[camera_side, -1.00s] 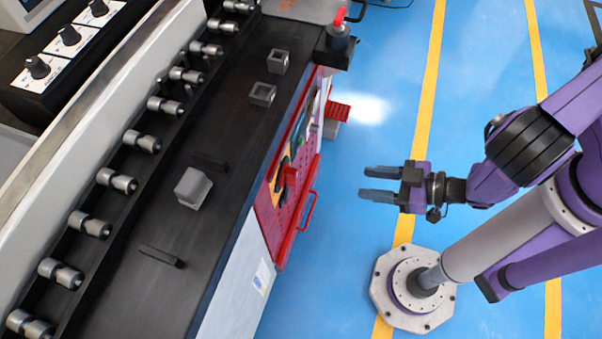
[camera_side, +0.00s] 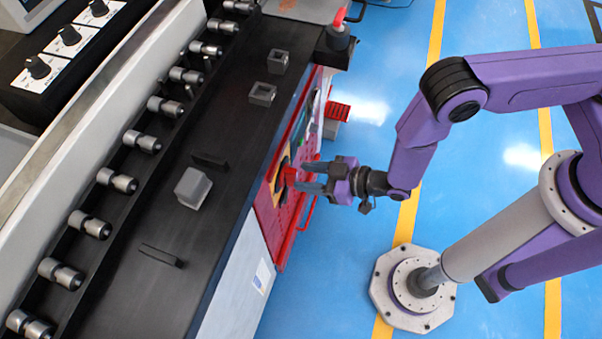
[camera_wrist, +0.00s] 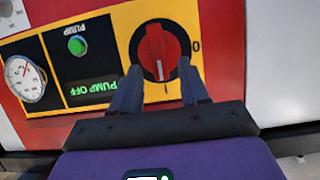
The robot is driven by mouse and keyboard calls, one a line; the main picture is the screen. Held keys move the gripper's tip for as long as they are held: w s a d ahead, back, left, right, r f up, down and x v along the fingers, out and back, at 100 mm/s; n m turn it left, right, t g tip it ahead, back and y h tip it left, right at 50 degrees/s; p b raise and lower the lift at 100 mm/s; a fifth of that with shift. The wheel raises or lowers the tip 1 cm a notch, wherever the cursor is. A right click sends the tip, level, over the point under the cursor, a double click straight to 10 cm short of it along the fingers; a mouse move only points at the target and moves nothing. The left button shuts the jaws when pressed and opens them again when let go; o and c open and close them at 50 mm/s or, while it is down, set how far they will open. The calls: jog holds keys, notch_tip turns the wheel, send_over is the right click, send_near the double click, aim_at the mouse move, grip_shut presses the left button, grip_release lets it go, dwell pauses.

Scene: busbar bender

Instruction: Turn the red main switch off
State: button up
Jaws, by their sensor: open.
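The red main switch (camera_wrist: 158,50) is a round knob with a raised grip bar on a yellow plate (camera_wrist: 192,13) in the wrist view. Its bar stands upright in that picture, and a "0" mark shows to its right. In the side view the red switch (camera_side: 290,175) sticks out from the machine's front panel. My gripper (camera_side: 308,177) is open, with its fingers pointing at the panel close to the switch. In the wrist view the fingertips of my gripper (camera_wrist: 159,70) lie on either side of the knob's lower part. I cannot tell whether they touch it.
A green pump button (camera_wrist: 77,45), a "PUMP OFF" display (camera_wrist: 93,91) and a dial gauge (camera_wrist: 25,80) sit left of the switch in the wrist view. A red handle (camera_side: 308,212) is below the switch. The blue floor (camera_side: 375,60) is open beside the machine.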

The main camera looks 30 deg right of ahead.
aim_at(290, 177)
jog(key=shift+x, duration=1.15)
grip_shut()
